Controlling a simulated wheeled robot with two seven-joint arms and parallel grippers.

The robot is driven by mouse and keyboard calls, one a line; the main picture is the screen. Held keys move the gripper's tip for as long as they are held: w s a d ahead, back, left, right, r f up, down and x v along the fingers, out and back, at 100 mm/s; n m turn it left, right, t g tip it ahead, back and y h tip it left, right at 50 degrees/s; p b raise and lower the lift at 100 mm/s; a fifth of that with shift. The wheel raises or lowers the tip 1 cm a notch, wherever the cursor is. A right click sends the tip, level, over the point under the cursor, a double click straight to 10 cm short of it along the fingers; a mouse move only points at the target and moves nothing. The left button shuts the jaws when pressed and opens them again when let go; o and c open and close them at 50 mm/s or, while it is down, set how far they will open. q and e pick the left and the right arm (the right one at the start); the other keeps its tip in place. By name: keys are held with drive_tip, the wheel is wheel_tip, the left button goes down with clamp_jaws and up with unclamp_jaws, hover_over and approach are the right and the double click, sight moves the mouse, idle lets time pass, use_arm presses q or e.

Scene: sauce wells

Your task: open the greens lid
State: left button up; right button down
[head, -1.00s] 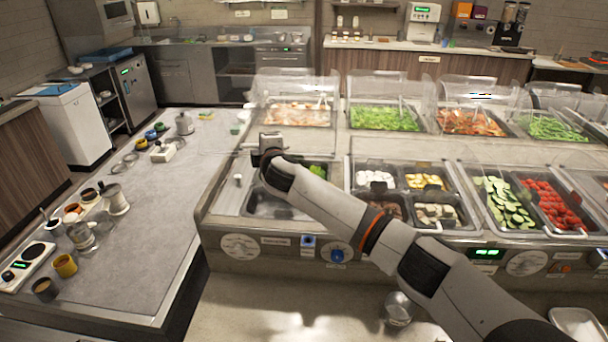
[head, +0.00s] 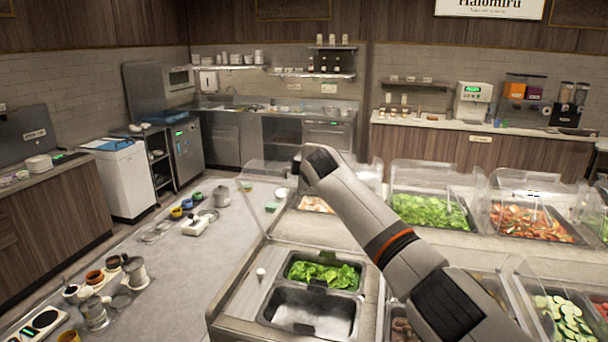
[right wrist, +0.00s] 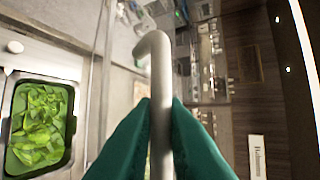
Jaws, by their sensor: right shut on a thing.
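My right gripper (right wrist: 160,118) has green fingers shut on a grey bent bar handle (right wrist: 161,72) in the right wrist view. I cannot clearly see the lid body that the handle belongs to. The greens (head: 325,275) lie in a dark rectangular well at the front left of the counter, and they show uncovered from above. They also show in the right wrist view (right wrist: 40,125), to the left of the gripper. In the head view my right arm reaches up past the well, and its raised wrist hides the gripper. My left gripper is not in view.
An empty steel well (head: 308,312) sits in front of the greens. A small white knob (head: 261,273) stands on the counter left of them. Clear guards (head: 430,177) cover the back row of food trays. A grey table (head: 150,275) with cups and jars stands at the left.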

drive_tip(key=shift+f, duration=0.15)
drive_tip(key=c, duration=1.7)
unclamp_jaws()
drive_tip(key=shift+c, duration=0.2)
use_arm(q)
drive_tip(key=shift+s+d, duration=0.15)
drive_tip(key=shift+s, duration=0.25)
use_arm(e)
drive_tip(key=shift+w, duration=0.2)
